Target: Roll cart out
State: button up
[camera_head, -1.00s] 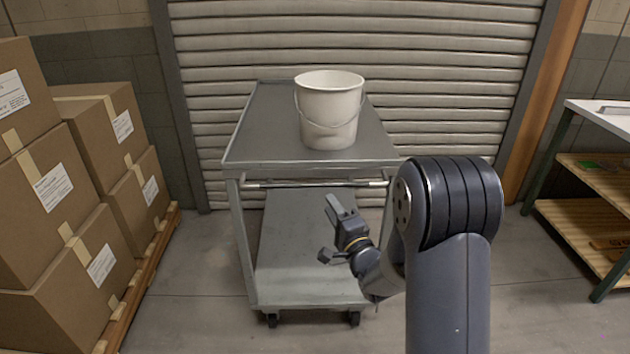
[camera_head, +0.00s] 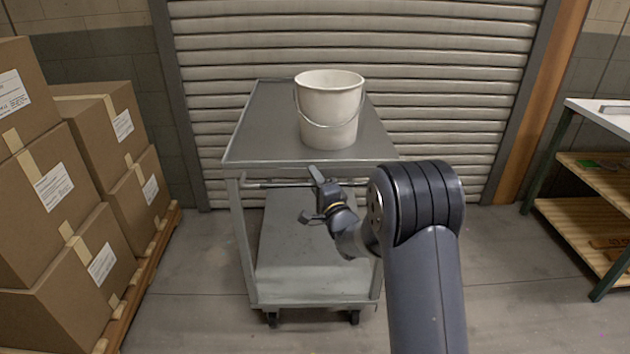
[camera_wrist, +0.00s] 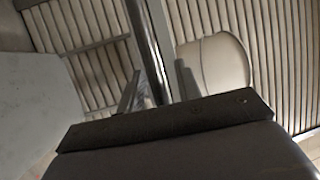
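The grey two-shelf cart (camera_head: 270,135) stands on casters in front of a roll-up shutter. A white bucket (camera_head: 329,108) stands upright on its top shelf, and it also shows in the wrist view (camera_wrist: 216,70). The cart's metal handle bar (camera_head: 268,184) runs across the near side below the top shelf. My gripper (camera_head: 310,195) is at this bar, near its middle. In the wrist view the bar (camera_wrist: 150,50) passes between my two open fingers (camera_wrist: 157,88). Whether either finger touches it I cannot tell. My arm hides the bar's right part.
Stacked cardboard boxes (camera_head: 50,190) on a wooden pallet (camera_head: 150,262) stand to the left. A workbench (camera_head: 590,115) with wooden shelves stands to the right. The shutter (camera_head: 440,80) closes off the back. Bare floor (camera_head: 200,280) lies on both sides of the cart.

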grip_shut()
dwell(0.6)
